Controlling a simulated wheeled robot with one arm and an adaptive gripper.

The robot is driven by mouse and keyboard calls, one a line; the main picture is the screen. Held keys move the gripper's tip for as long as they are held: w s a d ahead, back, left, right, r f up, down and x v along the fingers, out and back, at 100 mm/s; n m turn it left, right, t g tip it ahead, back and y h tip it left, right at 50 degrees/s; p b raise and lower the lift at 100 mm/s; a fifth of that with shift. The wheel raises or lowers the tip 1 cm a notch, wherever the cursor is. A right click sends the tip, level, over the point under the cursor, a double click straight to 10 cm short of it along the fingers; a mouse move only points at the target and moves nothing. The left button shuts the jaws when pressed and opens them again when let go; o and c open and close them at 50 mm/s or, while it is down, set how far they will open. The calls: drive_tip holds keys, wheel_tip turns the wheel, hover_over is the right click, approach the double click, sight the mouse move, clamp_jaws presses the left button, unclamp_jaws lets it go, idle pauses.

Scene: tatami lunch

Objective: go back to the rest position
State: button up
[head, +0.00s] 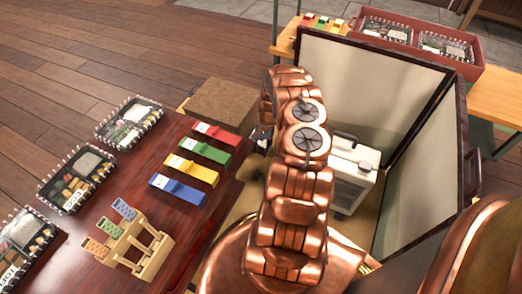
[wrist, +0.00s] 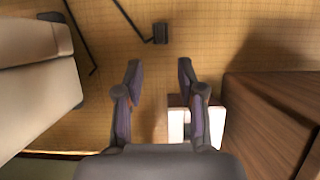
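My copper arm rises through the middle of the head view and hides most of my gripper; only a small dark part of it (head: 262,139) shows left of the arm. In the wrist view my gripper (wrist: 158,75) points down at the woven mat floor (wrist: 200,30). Its two dark fingers stand apart with nothing between them. A white block-like thing (wrist: 210,122) lies beyond the right finger, partly hidden by it.
The dark red table (head: 165,140) holds a wooden stand (head: 130,245), filled trays (head: 128,123) and red, green, yellow and blue cases (head: 178,190). A folding screen (head: 365,80) and white box (head: 352,175) stand right of my arm. A wooden block (wrist: 270,125) is close at right.

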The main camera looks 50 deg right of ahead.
idle(0.3)
drive_tip(key=a+r+n+g+h+p, duration=0.15)
drive_tip(key=a+r+p, duration=0.45)
drive_tip(key=r, duration=1.2)
drive_tip(key=a+r+n+h+p, duration=0.1)
drive_tip(key=a+r+n+p, duration=0.35)
drive_tip(key=r, duration=1.35)
drive_tip(key=a+r+h+p, duration=0.1)
drive_tip(key=a+r+p, duration=0.65)
drive_tip(key=r, duration=1.05)
drive_tip(key=s+a+r+n+p, duration=0.2)
drive_tip(key=s+a+r+p, duration=0.3)
drive_tip(key=r, duration=0.4)
drive_tip(key=s+a+r+n+p, duration=0.2)
drive_tip(key=s+a+r+p, duration=0.35)
drive_tip(key=r, duration=0.35)
drive_tip(key=s+a+r+n+p, duration=0.2)
drive_tip(key=s+a+r+p, duration=0.1)
drive_tip(key=s, duration=0.4)
drive_tip(key=s+a+r+n+p, duration=0.2)
drive_tip(key=s+a+r+p, duration=0.2)
drive_tip(key=s+r, duration=0.4)
drive_tip(key=shift+a+n+t+h+p, duration=0.35)
drive_tip(key=shift+a+t, duration=0.1)
drive_tip(key=shift+a, duration=0.25)
drive_tip(key=shift+d, duration=0.1)
